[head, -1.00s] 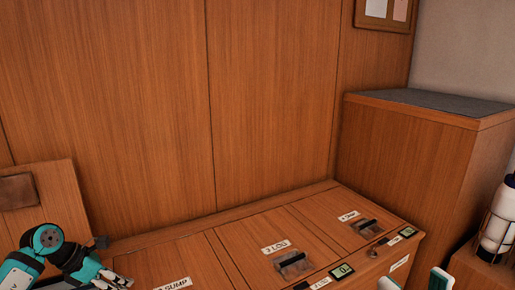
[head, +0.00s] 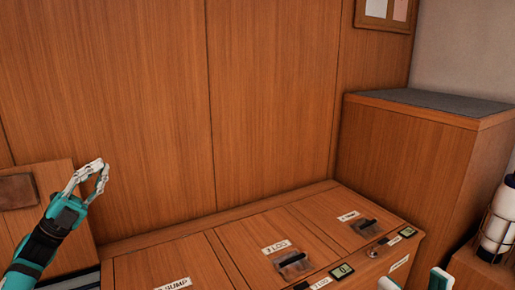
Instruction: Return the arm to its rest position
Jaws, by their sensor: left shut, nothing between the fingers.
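My left arm comes in from the lower left, teal and black. Its left gripper (head: 98,172) is raised in front of the wood panelling, with its pale fingers pointing up and to the right. The fingers are shut with nothing between them. The gripper is up and left of the wooden locker top and apart from it.
The locker top (head: 245,232) below has labelled lids, clear latch covers (head: 293,264) and small green displays (head: 342,271). A tall wooden cabinet (head: 405,155) stands right. A white bottle (head: 497,225) sits in a wire holder at the right edge.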

